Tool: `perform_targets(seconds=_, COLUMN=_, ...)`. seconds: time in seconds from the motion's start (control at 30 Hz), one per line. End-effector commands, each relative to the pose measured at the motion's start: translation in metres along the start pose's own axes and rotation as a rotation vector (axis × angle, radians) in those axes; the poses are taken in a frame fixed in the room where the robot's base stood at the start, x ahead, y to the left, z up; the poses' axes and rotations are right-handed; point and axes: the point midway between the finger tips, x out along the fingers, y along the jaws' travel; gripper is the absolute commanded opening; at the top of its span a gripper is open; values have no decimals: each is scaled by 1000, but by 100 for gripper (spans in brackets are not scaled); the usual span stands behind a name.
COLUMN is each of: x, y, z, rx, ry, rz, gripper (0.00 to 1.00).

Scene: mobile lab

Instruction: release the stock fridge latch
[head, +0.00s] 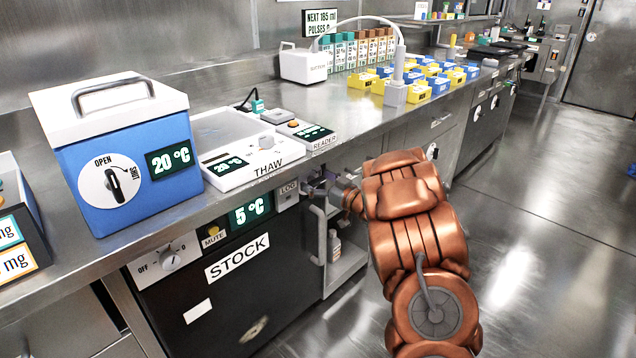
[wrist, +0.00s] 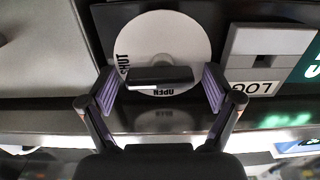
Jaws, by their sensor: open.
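The stock fridge (head: 215,315) is a black unit under the counter, labelled STOCK, with a green 5 °C display (head: 251,209). Its latch, a white disc (wrist: 185,40) marked SHUT and OPEN, fills the middle of the wrist view. A black handle (wrist: 160,77) lies across it, level in the picture, one end towards the SHUT mark at the left. My gripper (wrist: 160,89) is open, with one purple-padded finger beyond each end of the handle; I cannot tell whether they touch it. In the head view my gripper (head: 325,187) is at the fridge's upper right corner and hides the latch.
A LOG box (wrist: 270,55) sits right of the latch in the wrist view. MUTE and an OFF knob (head: 170,258) are on the fridge panel. The counter edge overhangs above my gripper.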

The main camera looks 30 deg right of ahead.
Motion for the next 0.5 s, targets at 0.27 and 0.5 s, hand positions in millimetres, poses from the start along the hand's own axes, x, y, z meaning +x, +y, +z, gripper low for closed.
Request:
perform_targets(seconds=0.27, x=0, y=0, z=0, rx=1, ry=-1, rz=1, gripper=78)
perform_targets(seconds=0.5, x=0, y=0, z=0, rx=1, ry=-1, rz=1, gripper=53)
